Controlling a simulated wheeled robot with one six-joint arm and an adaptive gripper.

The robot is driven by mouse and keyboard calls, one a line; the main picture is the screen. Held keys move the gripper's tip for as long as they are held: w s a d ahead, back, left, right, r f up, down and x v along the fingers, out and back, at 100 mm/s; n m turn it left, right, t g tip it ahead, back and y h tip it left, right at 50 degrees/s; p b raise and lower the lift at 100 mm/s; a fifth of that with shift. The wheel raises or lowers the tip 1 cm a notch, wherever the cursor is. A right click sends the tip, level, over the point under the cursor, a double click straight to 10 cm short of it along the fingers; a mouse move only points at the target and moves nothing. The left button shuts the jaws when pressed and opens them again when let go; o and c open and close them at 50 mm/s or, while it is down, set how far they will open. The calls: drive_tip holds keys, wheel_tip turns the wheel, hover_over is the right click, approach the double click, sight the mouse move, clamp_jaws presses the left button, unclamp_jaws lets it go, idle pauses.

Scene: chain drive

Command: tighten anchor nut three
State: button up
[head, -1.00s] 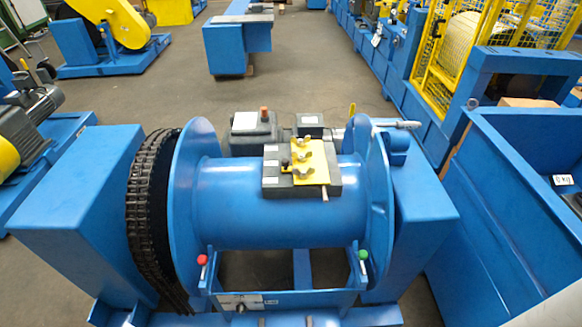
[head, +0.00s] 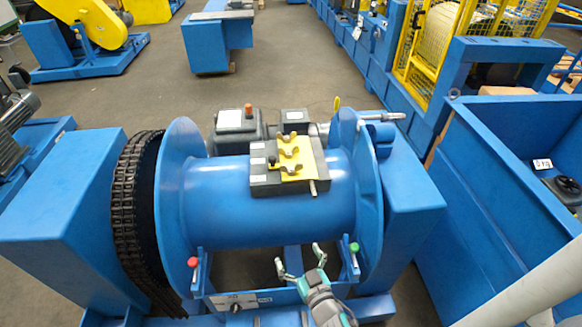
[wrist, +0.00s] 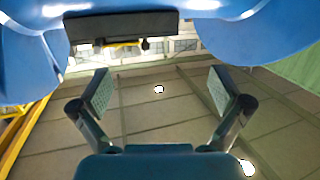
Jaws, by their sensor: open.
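Several small wing-type nuts sit in a row on a yellow plate on top of the dark block (head: 310,181) on the blue drum (head: 215,200). The far one (head: 292,137), the middle one (head: 288,152) and the near one (head: 291,168) show in the head view. I cannot tell which is number three or how tight each is. My gripper (head: 299,258) is open and empty, low in front of the drum and apart from the nuts. In the wrist view my open fingers (wrist: 160,92) point upward past the drum, and the nuts cannot be made out.
A red-topped lever (head: 194,264) and a green-topped lever (head: 354,250) stand at the front frame, the green one close to my gripper. A black chain (head: 125,200) runs at the left. A blue bin (head: 480,190) stands at right.

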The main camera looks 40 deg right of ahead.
sight(291, 168)
drive_tip(key=w+d+r+m+h, duration=0.1)
drive_tip(key=w+d+r, duration=0.1)
drive_tip(key=w+d, duration=0.3)
drive_tip(key=w+d+r+m+h, duration=0.1)
drive_tip(key=w+d+r+h, duration=0.1)
drive_tip(key=w+d, duration=0.4)
drive_tip(key=w+d+r+m+h, duration=0.1)
drive_tip(key=w+d, duration=0.4)
drive_tip(key=w, duration=0.6)
drive_tip(key=shift+w+d+r, duration=0.15)
drive_tip(key=shift+d+r, duration=0.1)
drive_tip(key=shift+r, duration=0.5)
drive_tip(key=shift+h, duration=0.4)
drive_tip(key=c, duration=1.1)
